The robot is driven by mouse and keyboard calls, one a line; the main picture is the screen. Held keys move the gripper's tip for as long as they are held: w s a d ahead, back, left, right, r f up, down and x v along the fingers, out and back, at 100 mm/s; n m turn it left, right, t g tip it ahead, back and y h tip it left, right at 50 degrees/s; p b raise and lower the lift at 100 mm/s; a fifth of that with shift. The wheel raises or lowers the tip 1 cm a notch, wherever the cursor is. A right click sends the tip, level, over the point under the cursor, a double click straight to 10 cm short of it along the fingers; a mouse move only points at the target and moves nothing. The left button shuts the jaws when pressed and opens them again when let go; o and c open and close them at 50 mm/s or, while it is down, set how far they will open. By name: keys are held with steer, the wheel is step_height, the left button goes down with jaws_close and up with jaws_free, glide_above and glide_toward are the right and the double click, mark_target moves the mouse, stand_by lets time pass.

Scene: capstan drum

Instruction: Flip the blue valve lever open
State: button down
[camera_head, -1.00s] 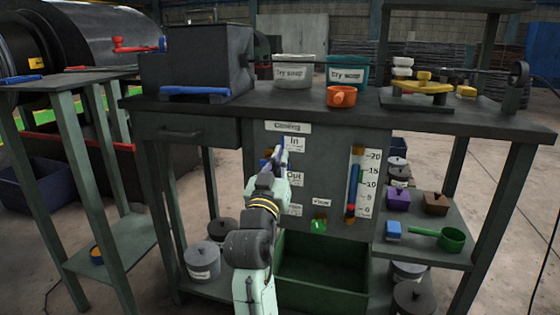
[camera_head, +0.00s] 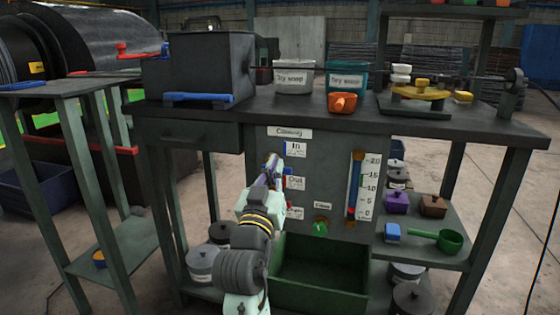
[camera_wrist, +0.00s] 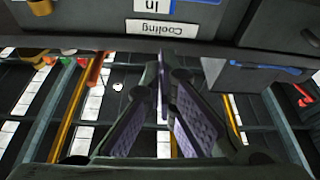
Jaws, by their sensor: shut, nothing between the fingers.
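My gripper (camera_head: 273,163) is shut and empty in front of the grey panel (camera_head: 330,160) under the bench top, just left of the "In" and "Out" labels. Its fingers (camera_wrist: 162,70) meet at the tips in the wrist view. A small blue part (camera_head: 288,171) shows just right of my gripper, between these labels. It may be part of the blue valve lever, but it is too small and too covered to tell its angle. The "In" label (camera_head: 295,149) has a blue edge and also shows upside down in the wrist view (camera_wrist: 152,6). I cannot tell whether the gripper touches the lever.
A red part (camera_head: 288,185) sits by the "Out" label. A gauge (camera_head: 364,185) stands at the panel's right, and a green knob (camera_head: 320,228) below. A long blue bar (camera_head: 198,97) lies on the bench top (camera_head: 440,115). A green bin (camera_head: 320,303) stands below the panel.

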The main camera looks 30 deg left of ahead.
steer(key=shift+v, duration=1.65)
steer(key=shift+r, duration=0.1)
